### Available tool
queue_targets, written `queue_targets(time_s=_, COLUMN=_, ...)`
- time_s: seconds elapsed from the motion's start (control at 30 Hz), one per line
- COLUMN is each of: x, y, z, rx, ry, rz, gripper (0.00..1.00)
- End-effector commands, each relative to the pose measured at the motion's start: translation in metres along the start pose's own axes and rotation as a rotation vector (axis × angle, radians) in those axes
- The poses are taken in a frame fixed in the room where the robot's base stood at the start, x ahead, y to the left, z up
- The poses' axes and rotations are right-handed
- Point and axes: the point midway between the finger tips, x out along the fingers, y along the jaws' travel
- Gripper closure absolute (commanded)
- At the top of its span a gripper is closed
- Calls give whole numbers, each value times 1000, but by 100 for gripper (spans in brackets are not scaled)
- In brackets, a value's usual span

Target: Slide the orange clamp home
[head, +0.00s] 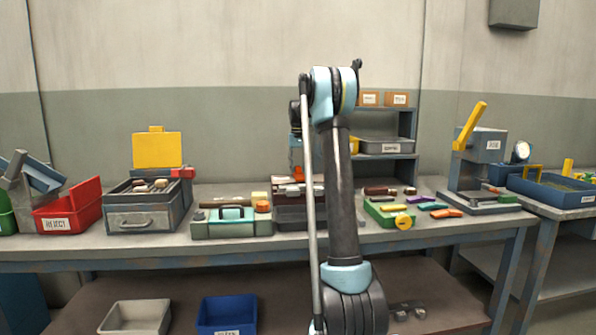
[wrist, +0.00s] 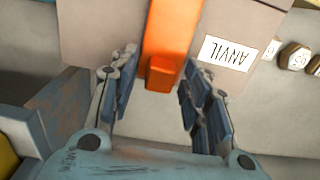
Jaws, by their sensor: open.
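The orange clamp (wrist: 168,38) is a long bar with a raised block at its near end, in the upper middle of the wrist view. It lies across a brownish-grey body with an upside-down ANVIL label (wrist: 228,54). My gripper (wrist: 160,88) is open, with one finger on each side of the clamp's near end. Gaps show between the clamp and both fingers. In the head view a small orange part (head: 297,170), apparently the clamp, shows left of my arm above a dark fixture. My arm hides much of that spot and the gripper is not clear there.
On the bench stand a green case (head: 230,228), a grey drawer box (head: 140,222), a red REJECT bin (head: 72,218) and a green tray (head: 385,217) of coloured parts. A lever press (head: 485,150) is at right. In the wrist view, hex pieces (wrist: 294,56) lie at right.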

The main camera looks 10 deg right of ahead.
Motion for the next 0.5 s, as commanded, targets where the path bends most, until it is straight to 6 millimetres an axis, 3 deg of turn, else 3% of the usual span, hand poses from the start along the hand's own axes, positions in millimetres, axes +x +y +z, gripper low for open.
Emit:
queue_targets(time_s=0.33, x=5, y=0, z=0, rx=0, ry=0, rz=0, gripper=57)
queue_targets(time_s=0.37, x=5, y=0, z=0, rx=0, ry=0, rz=0, gripper=59)
queue_targets(time_s=0.5, x=4, y=0, z=0, rx=0, ry=0, rz=0, gripper=91)
